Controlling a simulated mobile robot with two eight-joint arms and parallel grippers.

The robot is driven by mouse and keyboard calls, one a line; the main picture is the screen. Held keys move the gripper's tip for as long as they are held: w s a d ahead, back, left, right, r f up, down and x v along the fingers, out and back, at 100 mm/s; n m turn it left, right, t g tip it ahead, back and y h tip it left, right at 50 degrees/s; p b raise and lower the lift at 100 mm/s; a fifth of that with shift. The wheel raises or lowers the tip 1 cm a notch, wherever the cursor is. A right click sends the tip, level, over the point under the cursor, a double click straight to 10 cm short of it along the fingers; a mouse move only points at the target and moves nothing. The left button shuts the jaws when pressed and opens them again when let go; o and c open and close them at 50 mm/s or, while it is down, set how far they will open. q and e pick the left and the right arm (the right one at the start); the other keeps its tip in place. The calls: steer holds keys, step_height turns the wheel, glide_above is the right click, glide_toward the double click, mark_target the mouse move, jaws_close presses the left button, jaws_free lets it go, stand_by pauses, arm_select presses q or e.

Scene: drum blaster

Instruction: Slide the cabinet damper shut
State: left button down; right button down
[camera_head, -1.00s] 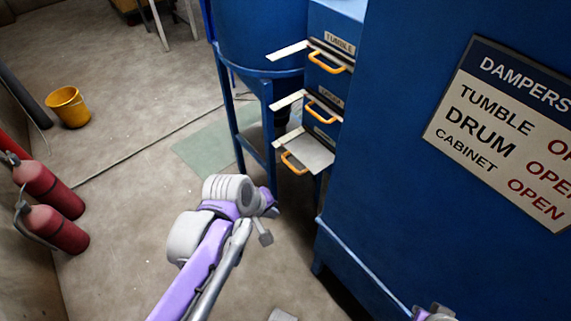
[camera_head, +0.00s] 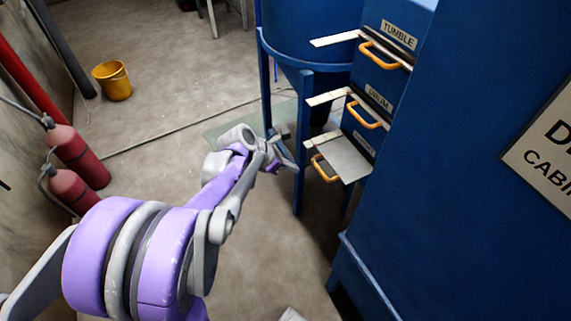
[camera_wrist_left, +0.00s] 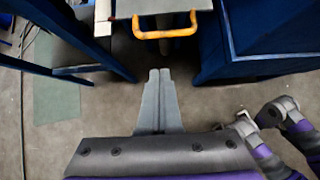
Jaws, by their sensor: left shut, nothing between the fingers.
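The lowest damper (camera_head: 342,158) is a flat grey plate sticking out of the blue housing, with an orange handle (camera_head: 322,170) at its front. Its label is too small to read; the ones above read DRUM and TUMBLE. In the left wrist view the handle (camera_wrist_left: 165,33) is at the top, beyond the fingertips. My left gripper (camera_head: 288,160) is shut and empty, just left of the handle and apart from it. Its fingers (camera_wrist_left: 158,76) point toward the handle in the wrist view. A purple and grey arm, seemingly my right, shows at the wrist view's lower right; its jaws are unclear.
A blue stand leg (camera_head: 303,140) stands close to my left gripper. A blue cabinet wall (camera_head: 450,150) fills the right. Red extinguishers (camera_head: 75,160) and a yellow bucket (camera_head: 112,80) stand left.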

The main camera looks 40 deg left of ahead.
mark_target(342, 156)
arm_select(q)
steer(key=w+d+f, duration=0.2)
steer(key=w+f, duration=0.1)
steer(key=w, duration=0.2)
steer(key=shift+w+d+f+b, duration=0.2)
steer(key=shift+w+f+b, duration=0.1)
steer(key=shift+w+b, duration=0.15)
steer(key=w+d, duration=0.1)
steer(key=w, duration=0.2)
steer(key=w+d, duration=0.1)
steer(key=w, duration=0.2)
steer(key=w+d+b, duration=0.1)
steer(key=w+d, duration=0.1)
steer(key=w, duration=0.1)
steer(key=shift+w+d, duration=0.1)
steer(key=shift+w, duration=0.3)
steer(key=shift+r, duration=0.1)
